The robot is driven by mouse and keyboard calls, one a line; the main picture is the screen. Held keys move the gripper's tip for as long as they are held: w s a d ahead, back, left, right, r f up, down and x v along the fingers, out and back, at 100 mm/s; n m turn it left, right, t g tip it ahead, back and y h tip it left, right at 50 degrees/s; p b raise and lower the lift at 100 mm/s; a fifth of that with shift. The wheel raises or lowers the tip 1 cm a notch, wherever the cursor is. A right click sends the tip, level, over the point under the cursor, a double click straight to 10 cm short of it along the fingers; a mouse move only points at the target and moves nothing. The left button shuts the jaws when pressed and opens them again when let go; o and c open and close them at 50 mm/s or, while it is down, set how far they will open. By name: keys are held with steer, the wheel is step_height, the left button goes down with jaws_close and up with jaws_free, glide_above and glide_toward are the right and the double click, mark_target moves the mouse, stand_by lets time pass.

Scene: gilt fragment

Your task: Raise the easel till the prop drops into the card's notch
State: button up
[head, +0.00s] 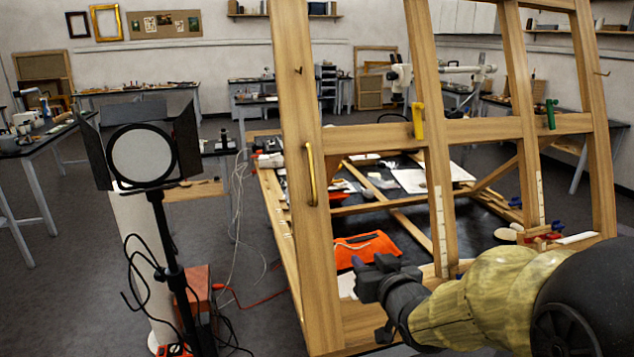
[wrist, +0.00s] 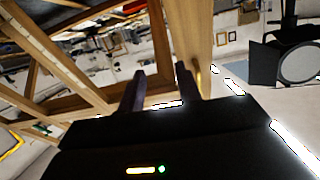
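The easel (head: 295,90) is a large wooden frame with several uprights and a crossbar, leaning in front of me. A brass handle (head: 310,175) is fixed on its left upright. Pale notched-looking strips (head: 438,232) stand on the lower inner uprights; I cannot tell which is the card, or make out the prop. My gripper (head: 373,268) is low, right of the left upright and below the handle. In the wrist view my gripper (wrist: 160,70) has its two fingers apart with nothing between them; easel wood (wrist: 196,35) shows beyond.
A studio lamp (head: 142,155) on a black stand is at the left, with cables and a red box (head: 196,295) on the floor. An orange cloth (head: 365,248) lies within the easel's base. Yellow (head: 418,120) and green (head: 551,113) clamps sit on the crossbar. Benches line the back.

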steer(key=s+d+f+m+g+h, duration=0.2)
steer(key=s+d+f+g+h, duration=0.1)
steer(key=s+f+g, duration=0.9)
steer(key=s+f, duration=0.4)
steer(key=s, duration=0.1)
steer(key=shift+d, duration=0.35)
